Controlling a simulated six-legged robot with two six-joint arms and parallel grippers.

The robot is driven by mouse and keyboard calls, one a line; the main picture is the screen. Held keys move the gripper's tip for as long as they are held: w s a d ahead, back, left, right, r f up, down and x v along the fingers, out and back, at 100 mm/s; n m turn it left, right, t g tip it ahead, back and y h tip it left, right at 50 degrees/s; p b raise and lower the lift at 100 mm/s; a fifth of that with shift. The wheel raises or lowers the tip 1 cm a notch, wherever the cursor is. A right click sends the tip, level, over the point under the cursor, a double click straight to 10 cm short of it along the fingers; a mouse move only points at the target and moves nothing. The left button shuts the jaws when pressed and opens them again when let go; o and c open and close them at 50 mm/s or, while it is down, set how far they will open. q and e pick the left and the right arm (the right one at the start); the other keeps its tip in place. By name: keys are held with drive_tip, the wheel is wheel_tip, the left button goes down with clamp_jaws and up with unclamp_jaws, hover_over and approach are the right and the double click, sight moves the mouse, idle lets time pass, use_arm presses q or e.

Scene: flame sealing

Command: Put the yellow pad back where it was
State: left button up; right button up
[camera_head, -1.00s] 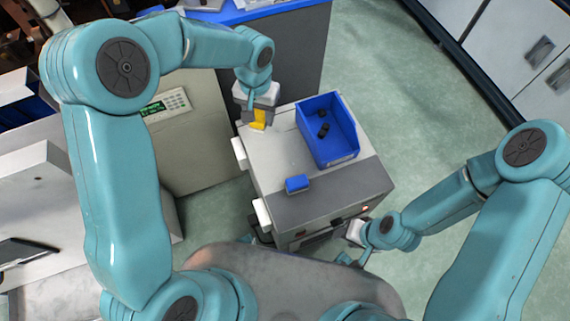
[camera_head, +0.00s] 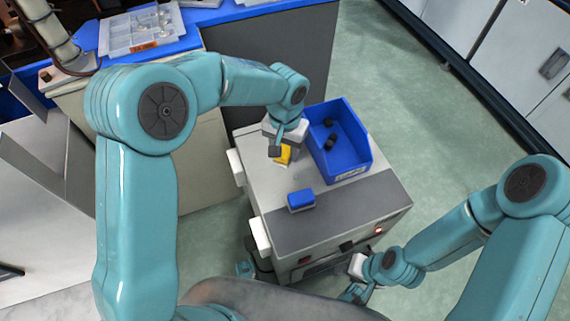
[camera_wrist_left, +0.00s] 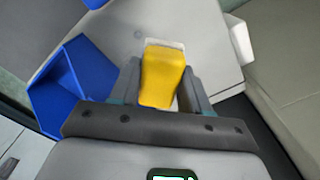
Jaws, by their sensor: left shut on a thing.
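The yellow pad (camera_head: 283,155) is in my left gripper (camera_head: 281,153), over the light top of the cabinet (camera_head: 262,188). In the left wrist view the yellow pad (camera_wrist_left: 162,76) sits between the two fingers of my left gripper (camera_wrist_left: 164,85), with a pale edge showing at its far end. I cannot tell whether the pad touches the cabinet top. My right gripper (camera_head: 354,292) is low at the front of the cabinet; its fingers are too small to read.
A blue bin (camera_head: 345,160) with dark pieces in it stands right of the pad. A blue block (camera_head: 301,200) lies nearer on the cabinet. White handles (camera_head: 260,235) stick out at the cabinet's left side. A tray (camera_head: 143,32) sits on a blue-topped bench behind.

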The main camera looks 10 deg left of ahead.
sight(285, 147)
use_arm(q)
wheel_tip(285, 147, down, 6)
drive_tip(key=shift+f+b, duration=0.25)
drive_tip(key=shift+b, duration=0.65)
drive_tip(key=shift+r, duration=0.1)
drive_tip(key=shift+f, duration=0.25)
drive_tip(key=o, duration=1)
drive_tip(key=shift+r, duration=0.1)
drive_tip(key=shift+r, duration=0.25)
wheel_tip(285, 147, up, 12)
drive_tip(key=p, duration=0.4)
